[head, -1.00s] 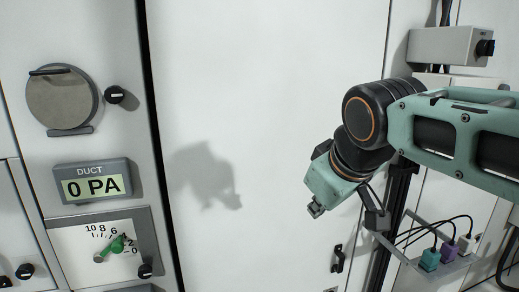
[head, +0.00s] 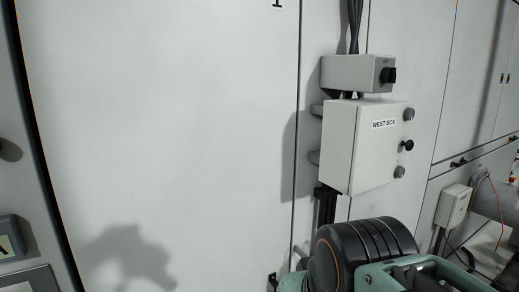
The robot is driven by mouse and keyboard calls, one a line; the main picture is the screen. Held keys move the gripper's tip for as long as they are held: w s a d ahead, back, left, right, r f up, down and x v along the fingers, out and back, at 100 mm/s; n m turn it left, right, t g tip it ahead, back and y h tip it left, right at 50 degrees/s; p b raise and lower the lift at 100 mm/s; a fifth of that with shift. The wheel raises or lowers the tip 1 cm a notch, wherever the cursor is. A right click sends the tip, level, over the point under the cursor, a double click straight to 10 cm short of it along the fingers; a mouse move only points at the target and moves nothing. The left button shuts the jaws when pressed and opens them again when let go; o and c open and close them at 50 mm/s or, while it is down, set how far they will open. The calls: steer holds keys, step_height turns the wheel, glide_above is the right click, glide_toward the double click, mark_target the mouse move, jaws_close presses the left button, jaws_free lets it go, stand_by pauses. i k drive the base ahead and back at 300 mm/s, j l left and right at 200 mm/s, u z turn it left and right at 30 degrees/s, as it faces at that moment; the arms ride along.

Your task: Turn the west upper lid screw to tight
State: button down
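The west box (head: 345,150) is a pale box labelled "WEST BOX" on the wall right of centre, and its lid is shut. The west upper lid screw (head: 409,114) is a grey round knob at the lid's upper right corner. A similar lower lid screw (head: 399,172) sits below, with a black knob (head: 407,146) between them. I cannot read the turn of the upper screw at this size. My gripper is out of view; only part of my arm shows at the bottom, below the box.
A grey switch box (head: 350,73) with a black rotary knob (head: 389,75) is just above the west box, with cables rising from it. A small white box (head: 453,205) and a grey pipe (head: 494,196) are at the lower right. The large white panel at left is bare.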

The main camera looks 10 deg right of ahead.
mark_target(410, 114)
steer(key=z, duration=1.2)
